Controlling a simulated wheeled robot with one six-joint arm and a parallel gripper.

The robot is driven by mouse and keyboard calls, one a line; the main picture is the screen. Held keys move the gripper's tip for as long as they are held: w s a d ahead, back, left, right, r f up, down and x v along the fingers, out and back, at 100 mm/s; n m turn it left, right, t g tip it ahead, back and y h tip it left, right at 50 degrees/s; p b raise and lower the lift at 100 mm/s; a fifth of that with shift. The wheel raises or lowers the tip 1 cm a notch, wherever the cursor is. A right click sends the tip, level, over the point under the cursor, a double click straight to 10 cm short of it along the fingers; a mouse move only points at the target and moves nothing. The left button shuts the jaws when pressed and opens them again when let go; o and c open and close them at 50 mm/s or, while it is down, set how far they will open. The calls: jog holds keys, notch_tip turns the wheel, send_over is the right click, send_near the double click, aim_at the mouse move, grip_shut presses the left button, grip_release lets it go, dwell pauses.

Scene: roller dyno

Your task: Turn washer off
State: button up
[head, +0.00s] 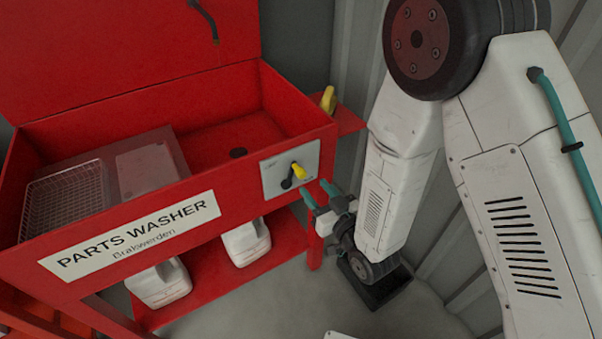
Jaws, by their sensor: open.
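The red parts washer (285,105) fills the left of the head view, with a white label on its front reading "PARTS WASHER". A grey switch panel (272,182) is on its front at the right end. A knob with a yellow end and a dark base (297,172) sits on this panel and points up and to the left of my gripper. My gripper (319,193) is open, with its teal fingers just right of and below the knob, near the panel edge. I cannot tell whether a finger touches the panel.
A wire basket (66,197) and a grey tray lie inside the washer basin. White jugs (246,242) stand on the red shelf below. A yellow item (328,100) sits on the right side ledge. A corrugated wall (352,50) stands close behind my arm.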

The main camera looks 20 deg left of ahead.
aim_at(303, 176)
jog(key=x, duration=0.7)
jog(key=shift+w+a, duration=0.1)
jog(key=shift+a, duration=0.25)
